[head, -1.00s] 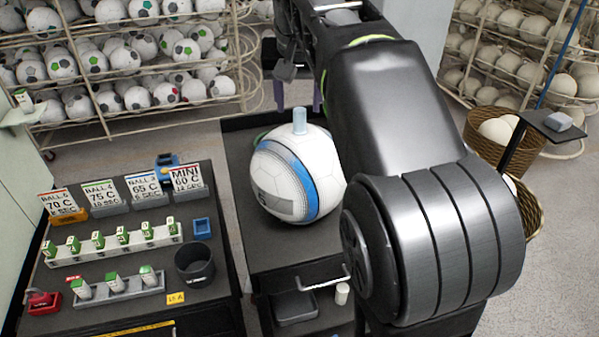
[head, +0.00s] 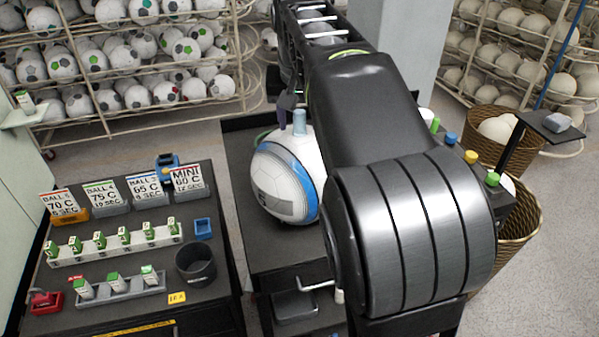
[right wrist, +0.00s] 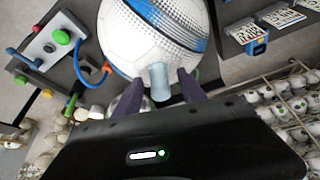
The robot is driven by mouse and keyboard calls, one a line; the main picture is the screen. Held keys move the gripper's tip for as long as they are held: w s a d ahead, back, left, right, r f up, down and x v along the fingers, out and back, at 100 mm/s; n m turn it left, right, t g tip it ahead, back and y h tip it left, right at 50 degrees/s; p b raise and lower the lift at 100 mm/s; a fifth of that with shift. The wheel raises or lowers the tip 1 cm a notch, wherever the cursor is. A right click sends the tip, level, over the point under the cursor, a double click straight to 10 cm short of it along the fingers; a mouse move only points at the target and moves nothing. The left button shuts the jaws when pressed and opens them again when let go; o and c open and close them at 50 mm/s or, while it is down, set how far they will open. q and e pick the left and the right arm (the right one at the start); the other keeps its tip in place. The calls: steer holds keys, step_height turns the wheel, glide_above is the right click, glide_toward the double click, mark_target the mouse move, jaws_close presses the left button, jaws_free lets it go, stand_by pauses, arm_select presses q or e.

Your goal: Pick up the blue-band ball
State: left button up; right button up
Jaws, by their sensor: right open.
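The blue-band ball (head: 268,185), white with a blue stripe and a grey patch, sits on the dark cart top (head: 240,140). A pale blue peg (head: 299,122) stands up from its top. My right gripper (head: 288,112) is above the ball's far side, partly hidden by my own arm. In the right wrist view, the ball (right wrist: 140,35) fills the upper middle. My open right gripper (right wrist: 160,88) has its two purple fingers on either side of the peg (right wrist: 160,78), with gaps showing. My left gripper is not in view.
A table at left carries sign cards (head: 103,196), green-topped blocks (head: 125,237) and a black cup (head: 195,262). Ball racks (head: 120,60) stand behind. Wicker baskets (head: 522,220) stand at right. Coloured knobs (head: 470,157) show beside my arm.

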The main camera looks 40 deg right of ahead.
steer(key=shift+c, duration=0.3)
jaws_close()
stand_by(1.1)
